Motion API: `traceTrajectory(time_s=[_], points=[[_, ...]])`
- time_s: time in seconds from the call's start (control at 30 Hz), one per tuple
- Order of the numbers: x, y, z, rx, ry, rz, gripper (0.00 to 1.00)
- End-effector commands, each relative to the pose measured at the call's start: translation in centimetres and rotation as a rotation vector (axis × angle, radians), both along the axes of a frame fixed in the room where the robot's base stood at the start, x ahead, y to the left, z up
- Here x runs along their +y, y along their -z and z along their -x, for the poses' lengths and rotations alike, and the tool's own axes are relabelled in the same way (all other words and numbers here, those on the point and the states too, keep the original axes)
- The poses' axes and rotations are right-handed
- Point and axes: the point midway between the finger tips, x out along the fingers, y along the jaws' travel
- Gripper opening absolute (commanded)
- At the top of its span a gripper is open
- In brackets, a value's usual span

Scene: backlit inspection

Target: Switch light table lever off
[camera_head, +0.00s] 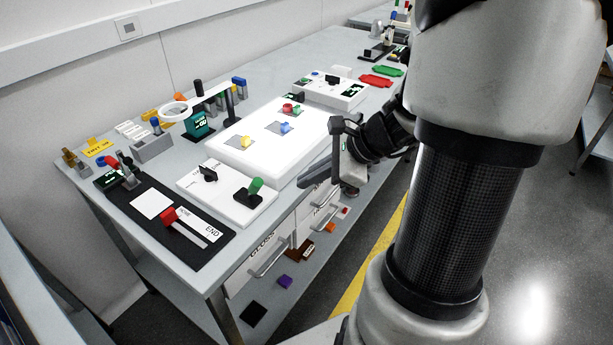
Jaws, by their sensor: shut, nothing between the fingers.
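The light table (238,153) is a low box with a bright white top. It bears a few small coloured parts on grey squares. In front of its near left end is a white control box (216,200). A lever with a green handle (256,185) on a black base stands at this box's right end. The handle leans a little; I cannot tell which setting it is in. A black knob (208,174) sits further left on the box. My gripper (304,182) is shut and empty. It is right of the green lever, by the bench's front edge, apart from it.
A black panel with a red slider (169,215) lies at the near left of the bench. A ring magnifier (173,111) on an arm stands behind the light table. Drawers with handles (270,262) are under the front edge. Another white box (330,92) stands further back.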

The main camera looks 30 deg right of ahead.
Motion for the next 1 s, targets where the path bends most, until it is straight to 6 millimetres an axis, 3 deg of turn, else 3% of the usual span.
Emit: traceTrajectory(time_s=[0.03, 0.3, 0.4, 0.6, 1.0], points=[[0.6, 1.2, -0.5, 0.002, -0.004, -0.002, 0.00], [3.2, 5.4, -3.4, 0.002, -0.004, -0.002, 0.00], [4.5, 4.1, -4.0, -0.002, -0.005, 0.003, 0.00], [6.1, 3.4, -4.6, -0.001, -0.002, 0.002, 0.00], [6.4, 3.3, -4.7, 0.000, -0.001, 0.000, 0.00]])
